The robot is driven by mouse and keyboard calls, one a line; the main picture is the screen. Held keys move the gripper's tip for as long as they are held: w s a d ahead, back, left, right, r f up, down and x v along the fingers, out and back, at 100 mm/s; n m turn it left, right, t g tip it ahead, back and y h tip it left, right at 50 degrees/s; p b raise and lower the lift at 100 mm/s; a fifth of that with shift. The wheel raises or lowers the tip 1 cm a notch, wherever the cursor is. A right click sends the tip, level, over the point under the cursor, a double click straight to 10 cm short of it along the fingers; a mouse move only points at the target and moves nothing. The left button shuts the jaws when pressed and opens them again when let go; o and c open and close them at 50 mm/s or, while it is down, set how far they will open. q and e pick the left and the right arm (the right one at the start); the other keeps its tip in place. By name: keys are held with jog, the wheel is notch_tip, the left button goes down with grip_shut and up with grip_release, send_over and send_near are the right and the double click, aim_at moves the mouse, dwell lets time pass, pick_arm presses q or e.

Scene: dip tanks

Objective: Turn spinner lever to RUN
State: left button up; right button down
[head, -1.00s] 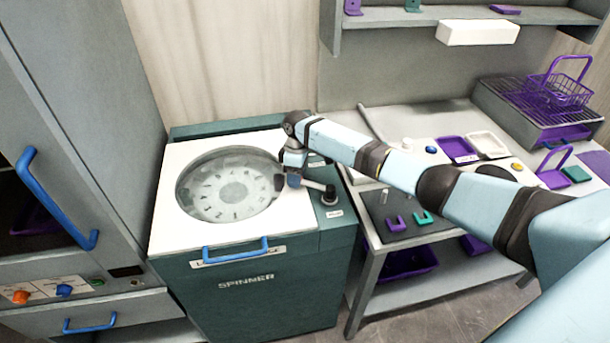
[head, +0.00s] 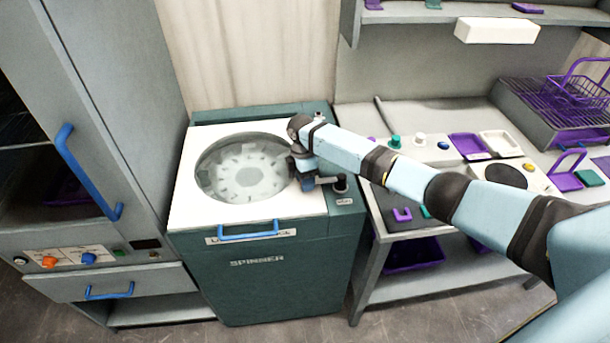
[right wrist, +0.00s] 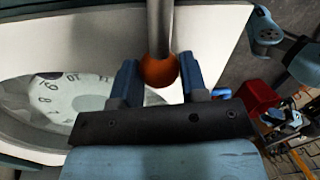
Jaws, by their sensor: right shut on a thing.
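The spinner (head: 285,290) is a green cabinet with a white top and a round clear window (head: 243,168) over a drum. Its lever (head: 328,181) is a grey rod on a dark pivot (head: 340,183) at the right of the top, pointing left. My right gripper (head: 307,183) is at the lever's free end and hides it in the head view. In the right wrist view the lever's orange ball knob (right wrist: 159,70) sits between the two blue fingers (right wrist: 160,78), which are shut on it. Small labels by the pivot are too small to read. My left gripper is not in view.
A blue handle (head: 248,232) crosses the spinner's front edge. At left stands a grey cabinet with a blue door handle (head: 88,172) and an orange knob (head: 48,262). At right a bench (head: 445,120) holds purple trays and buttons; my right arm crosses above it.

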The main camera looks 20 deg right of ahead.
dwell(0.4)
jog(key=c, duration=0.7)
grip_release()
jog(key=shift+s, duration=0.1)
jog(key=w+r, duration=0.1)
jog(key=r, duration=0.3)
jog(key=r+b, duration=0.1)
jog(key=r, duration=0.4)
jog(key=w+r+b, duration=0.1)
jog(key=r, duration=0.3)
jog(key=shift+w+d+r, duration=0.1)
jog(key=shift+w+r, duration=0.2)
jog(key=shift+r, duration=0.05)
